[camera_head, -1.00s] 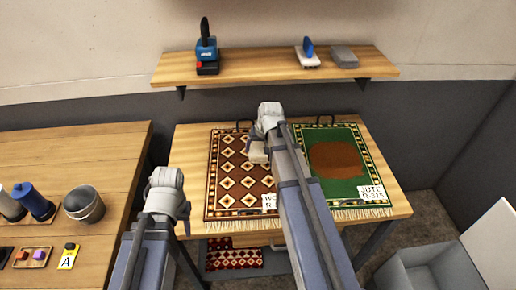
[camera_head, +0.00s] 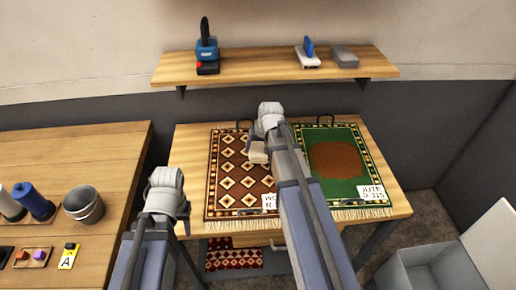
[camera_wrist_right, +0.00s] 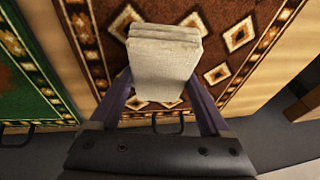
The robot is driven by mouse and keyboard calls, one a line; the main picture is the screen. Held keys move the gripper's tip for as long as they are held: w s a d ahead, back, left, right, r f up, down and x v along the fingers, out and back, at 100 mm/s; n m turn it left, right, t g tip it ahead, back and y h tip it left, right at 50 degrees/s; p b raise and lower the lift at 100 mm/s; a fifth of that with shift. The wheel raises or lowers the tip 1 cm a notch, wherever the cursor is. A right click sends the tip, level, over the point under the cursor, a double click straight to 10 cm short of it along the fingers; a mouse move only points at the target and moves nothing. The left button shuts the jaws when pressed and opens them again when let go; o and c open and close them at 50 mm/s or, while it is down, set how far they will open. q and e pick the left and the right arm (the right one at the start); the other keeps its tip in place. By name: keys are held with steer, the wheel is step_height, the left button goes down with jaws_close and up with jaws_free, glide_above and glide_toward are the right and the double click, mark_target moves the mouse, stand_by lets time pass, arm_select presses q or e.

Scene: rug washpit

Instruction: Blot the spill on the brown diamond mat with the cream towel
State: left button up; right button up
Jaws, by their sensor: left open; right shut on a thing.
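The brown diamond mat (camera_head: 226,196) lies flat on the wooden table, with cream diamonds and a fringe at its front edge. My right gripper (camera_wrist_right: 160,90) is shut on the cream towel (camera_wrist_right: 165,55), a folded pale block. The towel (camera_head: 257,153) shows in the head view over the right part of this mat; I cannot tell whether it touches. My right arm hides part of the mat's right side. No spill is visible on the mat's uncovered part. My left gripper (camera_head: 165,180) is open, in front of the table's left edge, away from the mat.
A green mat (camera_head: 372,172) with a large brown patch lies to the right. A shelf (camera_head: 270,68) with tools hangs behind. A side table (camera_head: 110,150) at left holds a bucket (camera_head: 84,205). A grey bin (camera_head: 425,270) stands at front right.

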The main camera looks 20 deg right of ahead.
steer(key=shift+r+p, duration=3.6)
steer(key=shift+f, duration=0.1)
